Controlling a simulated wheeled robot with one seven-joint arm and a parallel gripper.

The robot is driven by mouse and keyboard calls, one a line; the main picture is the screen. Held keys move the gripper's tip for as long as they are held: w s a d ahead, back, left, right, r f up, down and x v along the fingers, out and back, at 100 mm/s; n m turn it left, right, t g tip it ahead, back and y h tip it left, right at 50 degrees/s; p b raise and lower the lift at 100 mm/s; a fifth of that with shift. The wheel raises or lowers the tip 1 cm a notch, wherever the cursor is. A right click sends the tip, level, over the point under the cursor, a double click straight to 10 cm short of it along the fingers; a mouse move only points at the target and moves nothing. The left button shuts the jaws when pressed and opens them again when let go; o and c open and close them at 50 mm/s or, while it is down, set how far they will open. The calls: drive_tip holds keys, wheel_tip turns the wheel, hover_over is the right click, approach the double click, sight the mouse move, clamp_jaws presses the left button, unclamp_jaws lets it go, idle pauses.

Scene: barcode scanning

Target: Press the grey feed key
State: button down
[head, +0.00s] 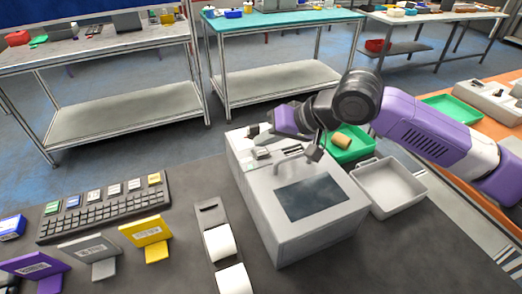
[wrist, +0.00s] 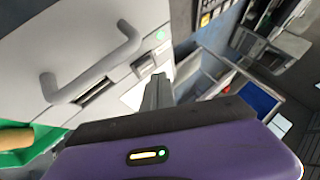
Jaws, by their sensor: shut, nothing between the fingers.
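The grey machine (head: 300,225) stands on the dark table, with a dark panel and a handle on its top. In the wrist view, a small square grey key (wrist: 143,66), apparently the feed key, sits on the machine's pale top (wrist: 70,35) near a green light. In the head view my gripper (head: 256,133) is over the machine's far end.
A handle (wrist: 98,65) and a dark slot lie near the key. A white tray (head: 390,188) and a green tray (head: 362,143) with a tan roll are to the machine's right. A keyboard (head: 105,208), card stands and a paper roll holder are to its left.

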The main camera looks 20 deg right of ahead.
sight(265, 152)
drive_tip(key=shift+f, duration=0.15)
drive_tip(key=shift+f, duration=0.25)
drive_tip(key=shift+f, duration=0.45)
idle(0.8)
drive_tip(key=shift+r, duration=0.1)
drive_tip(key=shift+r+p, duration=0.6)
drive_tip(key=shift+r, duration=0.15)
drive_tip(key=shift+r+p, duration=2.15)
drive_tip(key=shift+r, duration=0.4)
